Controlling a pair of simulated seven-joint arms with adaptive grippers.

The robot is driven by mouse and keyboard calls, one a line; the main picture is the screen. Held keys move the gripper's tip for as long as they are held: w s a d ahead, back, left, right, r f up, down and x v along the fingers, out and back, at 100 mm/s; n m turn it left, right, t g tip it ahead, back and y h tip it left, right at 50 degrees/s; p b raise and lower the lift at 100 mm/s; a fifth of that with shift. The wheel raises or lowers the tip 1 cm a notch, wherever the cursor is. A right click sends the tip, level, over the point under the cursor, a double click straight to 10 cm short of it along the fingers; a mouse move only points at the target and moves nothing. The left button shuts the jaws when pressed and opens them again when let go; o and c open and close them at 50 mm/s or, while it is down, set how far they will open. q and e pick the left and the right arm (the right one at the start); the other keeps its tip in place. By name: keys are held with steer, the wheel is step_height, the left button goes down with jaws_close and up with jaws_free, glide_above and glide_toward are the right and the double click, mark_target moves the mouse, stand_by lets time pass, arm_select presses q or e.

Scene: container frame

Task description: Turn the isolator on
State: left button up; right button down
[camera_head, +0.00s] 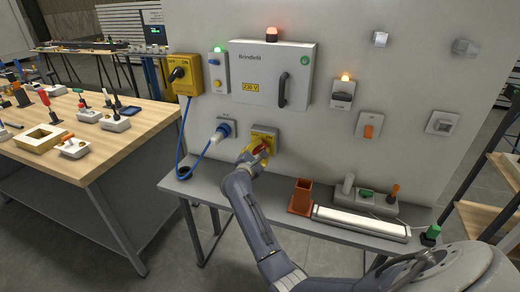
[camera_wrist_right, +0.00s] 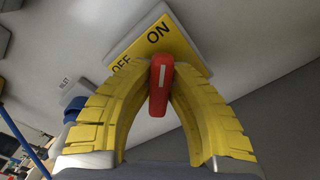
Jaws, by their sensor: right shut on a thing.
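The isolator is a yellow plate (camera_head: 265,132) on the grey upright panel with a red handle (camera_head: 260,148). In the right wrist view the plate (camera_wrist_right: 185,45) carries black ON and OFF lettering, and the red handle (camera_wrist_right: 160,90) has a pale stripe. My right gripper (camera_head: 256,151) is at the handle; its yellow fingers (camera_wrist_right: 160,72) close around it from both sides. The handle's base is partly hidden by the fingertips, and I cannot tell exactly which label it points to. My left gripper is not in view.
A blue plug (camera_head: 224,130) with a cable sits left of the isolator, below a yellow box with a black knob (camera_head: 178,74). A grey shelf (camera_head: 240,195) below carries an orange-brown holder (camera_head: 301,197) and a white bar (camera_head: 360,222). A wooden bench (camera_head: 110,150) stands left.

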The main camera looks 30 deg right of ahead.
steer(key=c, duration=1.3)
jaws_free()
steer(key=v, duration=1.2)
